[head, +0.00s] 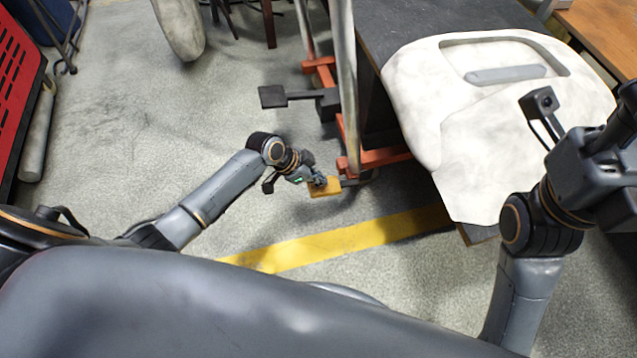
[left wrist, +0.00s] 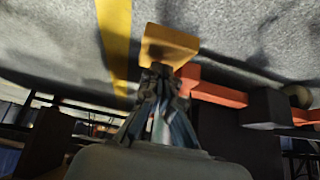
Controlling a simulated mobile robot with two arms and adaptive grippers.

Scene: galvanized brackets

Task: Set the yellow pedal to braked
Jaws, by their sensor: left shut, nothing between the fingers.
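The yellow pedal (head: 325,187) is a small flat plate low at the near end of an orange-red frame (head: 375,158), close above the floor. My left gripper (head: 320,182) is shut and empty, with its fingertips at the pedal, partly covering it. In the left wrist view the yellow pedal (left wrist: 168,45) lies just beyond the shut fingertips (left wrist: 160,75); they look touching or nearly so. Whether the pedal is pressed down I cannot tell. My right gripper is at the right edge of the head view, and its fingers do not show clearly.
A black pedal (head: 272,97) on an arm sticks out of the same frame farther back. Metal posts (head: 346,80) rise beside it. A dark table with a large white panel (head: 480,150) stands to the right.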

